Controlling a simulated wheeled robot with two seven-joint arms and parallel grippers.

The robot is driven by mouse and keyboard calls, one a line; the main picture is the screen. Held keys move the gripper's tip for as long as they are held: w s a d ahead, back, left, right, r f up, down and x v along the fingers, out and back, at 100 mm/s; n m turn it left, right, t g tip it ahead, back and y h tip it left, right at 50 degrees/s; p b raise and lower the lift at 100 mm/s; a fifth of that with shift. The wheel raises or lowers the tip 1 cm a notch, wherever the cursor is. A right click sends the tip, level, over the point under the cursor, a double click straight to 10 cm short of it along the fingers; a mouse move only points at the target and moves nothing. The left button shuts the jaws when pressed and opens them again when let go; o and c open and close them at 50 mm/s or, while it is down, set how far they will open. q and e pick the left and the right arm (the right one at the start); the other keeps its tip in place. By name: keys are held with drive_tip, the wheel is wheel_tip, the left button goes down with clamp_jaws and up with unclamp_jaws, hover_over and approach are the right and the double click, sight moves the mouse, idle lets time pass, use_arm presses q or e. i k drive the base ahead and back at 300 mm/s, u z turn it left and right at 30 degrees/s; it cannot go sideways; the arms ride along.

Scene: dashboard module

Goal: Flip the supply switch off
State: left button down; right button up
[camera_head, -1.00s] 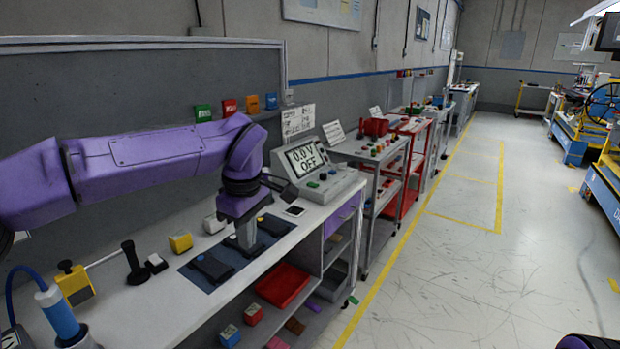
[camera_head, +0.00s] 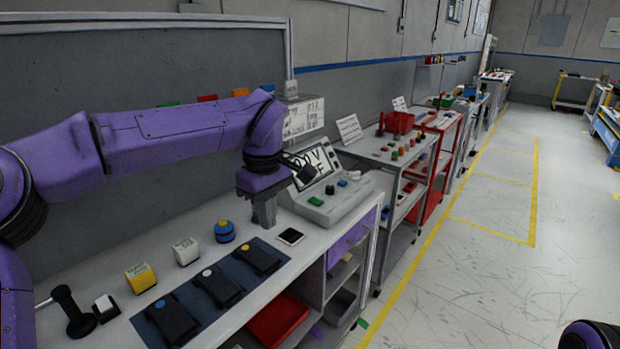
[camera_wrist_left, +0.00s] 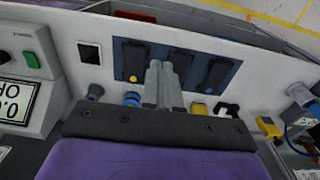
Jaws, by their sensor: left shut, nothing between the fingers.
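The supply (camera_head: 335,205) is a grey sloped console with a large display (camera_head: 318,163) and small coloured controls, including a green one (camera_head: 315,201). My left wrist partly covers the display; part of "V" and "F" show. My left gripper (camera_head: 264,222) is shut and empty, pointing down over the bench just left of the supply, apart from it. In the left wrist view the fingers (camera_wrist_left: 160,85) are together, and the supply (camera_wrist_left: 28,95) is at the left edge with its green control (camera_wrist_left: 32,60) and upside-down display. I cannot tell which control is the switch. My right gripper is out of view.
A dark mat (camera_head: 223,262) with several black modules lies left of the supply. A dark flat square (camera_head: 290,237) lies between them. Blue (camera_head: 224,232), white (camera_head: 186,251) and yellow (camera_head: 140,278) blocks stand behind the mat. A trolley (camera_head: 385,150) stands beyond.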

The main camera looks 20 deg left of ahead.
sight(313, 200)
drive_tip(key=i, duration=1.1)
drive_tip(key=z, duration=0.1)
